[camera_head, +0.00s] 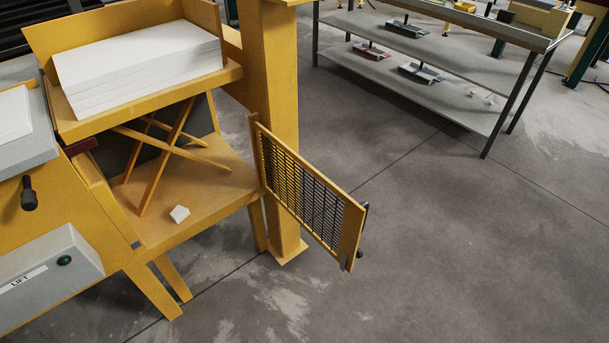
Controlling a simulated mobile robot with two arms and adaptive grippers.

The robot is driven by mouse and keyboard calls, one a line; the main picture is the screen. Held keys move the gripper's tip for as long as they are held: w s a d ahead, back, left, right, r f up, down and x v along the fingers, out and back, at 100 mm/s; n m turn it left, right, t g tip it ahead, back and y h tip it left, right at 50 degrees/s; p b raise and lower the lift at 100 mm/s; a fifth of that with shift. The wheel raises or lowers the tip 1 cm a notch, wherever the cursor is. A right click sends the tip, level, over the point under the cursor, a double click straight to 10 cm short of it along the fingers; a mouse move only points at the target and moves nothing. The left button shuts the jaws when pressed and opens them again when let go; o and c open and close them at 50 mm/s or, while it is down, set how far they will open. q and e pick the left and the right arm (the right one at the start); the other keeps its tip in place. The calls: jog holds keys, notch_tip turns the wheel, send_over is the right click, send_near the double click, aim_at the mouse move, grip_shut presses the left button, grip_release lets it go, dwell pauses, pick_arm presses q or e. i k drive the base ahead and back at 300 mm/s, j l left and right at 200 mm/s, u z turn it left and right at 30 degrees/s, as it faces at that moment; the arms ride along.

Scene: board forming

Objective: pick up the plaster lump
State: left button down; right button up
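The plaster lump (180,214) is a small white chunk. It lies on the lower yellow shelf (213,196) of the machine, under the crossed yellow bars of the lift and near the shelf's front edge. Neither of my grippers shows in the head view.
A yellow mesh gate (306,194) stands swung out at the shelf's right, beside a yellow post (276,100). White boards (138,66) lie stacked on the platform above. A grey panel (50,275) marked LIFT is at left. A metal rack (440,95) stands behind. The floor at right is clear.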

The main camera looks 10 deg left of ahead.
aim_at(180, 212)
jog(key=i+l+u, duration=0.1)
jog(key=u, duration=0.35)
jog(key=l+u, duration=0.25)
jog(key=u, duration=0.25)
jog(key=i+l+u, duration=0.1)
jog(key=l+u, duration=0.15)
jog(key=u, duration=0.2)
jog(key=l+u, duration=0.15)
jog(key=l, duration=0.35)
jog(key=l+u, duration=0.1)
jog(key=l, duration=0.4)
jog(key=k+l+u, duration=0.15)
jog(key=l, duration=0.35)
jog(key=l+u, duration=0.1)
jog(key=l, duration=0.4)
jog(key=k+l+u, duration=0.15)
jog(key=l, duration=0.35)
